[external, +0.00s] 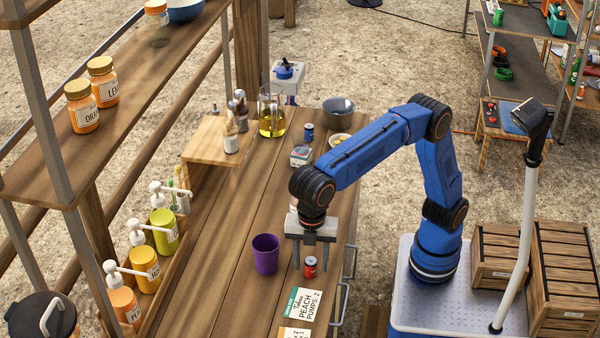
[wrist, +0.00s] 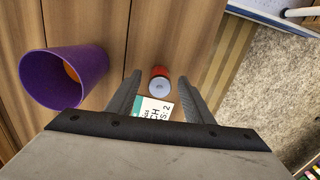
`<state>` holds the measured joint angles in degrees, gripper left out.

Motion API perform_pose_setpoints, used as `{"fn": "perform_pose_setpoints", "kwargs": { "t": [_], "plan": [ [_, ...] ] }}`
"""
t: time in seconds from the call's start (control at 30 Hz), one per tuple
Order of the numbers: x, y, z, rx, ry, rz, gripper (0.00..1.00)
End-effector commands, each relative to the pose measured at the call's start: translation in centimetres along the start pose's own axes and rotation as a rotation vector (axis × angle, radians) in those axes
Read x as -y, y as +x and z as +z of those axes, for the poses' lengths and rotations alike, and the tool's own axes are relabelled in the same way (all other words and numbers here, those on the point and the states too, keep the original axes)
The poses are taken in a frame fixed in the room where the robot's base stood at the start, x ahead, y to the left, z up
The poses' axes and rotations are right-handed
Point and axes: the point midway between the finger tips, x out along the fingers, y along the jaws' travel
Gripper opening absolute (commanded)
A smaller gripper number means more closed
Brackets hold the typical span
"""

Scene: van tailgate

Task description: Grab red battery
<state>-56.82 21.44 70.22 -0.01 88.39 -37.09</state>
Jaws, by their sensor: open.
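The red battery (external: 310,267) stands upright on the wooden counter near its right edge. In the wrist view the red battery (wrist: 159,80) shows its pale round end, beyond and between the fingertips. My gripper (external: 310,240) points down with its fingers apart, close above and behind the battery in the external view. Any gap in height between fingertips and battery is hard to judge.
A purple cup (external: 265,254) stands left of the battery, also in the wrist view (wrist: 62,77). A "Peach" card (external: 303,304) lies in front of the battery, partly behind my gripper in the wrist view (wrist: 154,110). Pump bottles (external: 144,268) line the left side. The counter's middle (external: 215,262) is clear.

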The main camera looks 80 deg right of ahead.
Motion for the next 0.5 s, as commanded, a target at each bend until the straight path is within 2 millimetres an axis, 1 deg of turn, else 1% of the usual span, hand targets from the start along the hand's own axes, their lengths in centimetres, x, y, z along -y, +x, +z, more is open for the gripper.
{"fn": "perform_pose_setpoints", "kwargs": {
  "t": [0.03, 0.13, 0.4, 0.43, 0.47, 0.5],
  "plan": [
    [0.0, 0.6, 0.0, 0.000, 0.000, 0.000, 0.47],
    [0.0, 1.4, 0.0, 0.000, 0.001, 0.000, 0.47],
    [0.0, 1.6, 0.0, -0.002, 0.001, 0.002, 0.47],
    [0.0, 1.6, 0.0, -0.002, 0.001, 0.002, 0.45],
    [0.0, 1.6, 0.0, -0.002, 0.001, 0.001, 0.38],
    [0.0, 1.6, 0.0, -0.002, 0.001, 0.001, 0.28]
  ]
}}
